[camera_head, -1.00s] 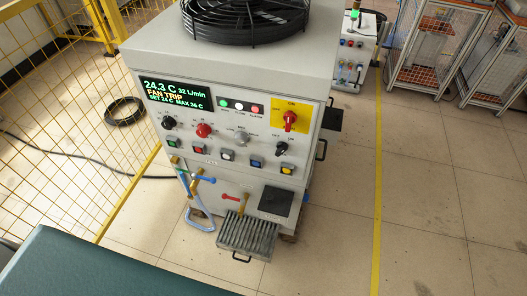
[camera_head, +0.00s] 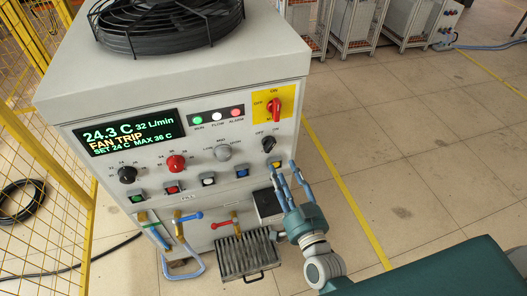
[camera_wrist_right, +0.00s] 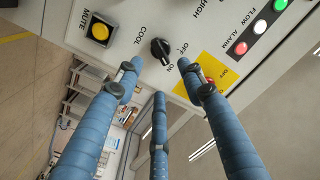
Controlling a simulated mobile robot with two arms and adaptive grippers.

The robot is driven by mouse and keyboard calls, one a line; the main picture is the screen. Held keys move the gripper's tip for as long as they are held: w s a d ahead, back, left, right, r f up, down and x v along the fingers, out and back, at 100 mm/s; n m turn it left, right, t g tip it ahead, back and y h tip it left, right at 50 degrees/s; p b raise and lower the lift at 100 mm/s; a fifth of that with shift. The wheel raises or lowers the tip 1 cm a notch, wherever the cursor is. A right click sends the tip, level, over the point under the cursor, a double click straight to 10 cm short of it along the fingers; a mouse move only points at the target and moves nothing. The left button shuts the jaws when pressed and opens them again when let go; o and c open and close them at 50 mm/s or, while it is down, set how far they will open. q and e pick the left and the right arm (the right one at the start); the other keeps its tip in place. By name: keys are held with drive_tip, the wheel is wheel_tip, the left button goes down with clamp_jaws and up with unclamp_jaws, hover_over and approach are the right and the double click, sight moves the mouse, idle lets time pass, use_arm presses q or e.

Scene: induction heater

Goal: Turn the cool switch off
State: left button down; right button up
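The cool switch (camera_head: 268,143) is a black knob at the right of the grey cabinet's front panel, below the red main switch on a yellow plate. In the right wrist view the knob (camera_wrist_right: 160,50) shows beside the word COOL, with OFF and ON marks; its pointer seems to lie toward ON. My right gripper (camera_head: 284,170) is just below and right of the knob, in front of the panel. Its blue fingers are spread and empty; in the wrist view the fingertips (camera_wrist_right: 160,76) lie around the knob's near side, apart from it. My left gripper is out of view.
Below the knob is a row of square push buttons, including a yellow one (camera_head: 275,162). The red main switch (camera_head: 274,104) is close above. A display (camera_head: 128,131) reads FAN TRIP. Valves and a drain grate (camera_head: 247,255) sit lower. The floor to the right is clear.

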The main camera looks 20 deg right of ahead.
sight(269, 144)
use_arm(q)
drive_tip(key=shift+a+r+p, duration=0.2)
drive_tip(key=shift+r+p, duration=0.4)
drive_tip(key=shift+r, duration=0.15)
use_arm(e)
drive_tip(key=w, duration=0.9)
drive_tip(key=shift+w, duration=0.4)
drive_tip(key=shift+a+f, duration=0.1)
drive_tip(key=c, duration=0.8)
clamp_jaws()
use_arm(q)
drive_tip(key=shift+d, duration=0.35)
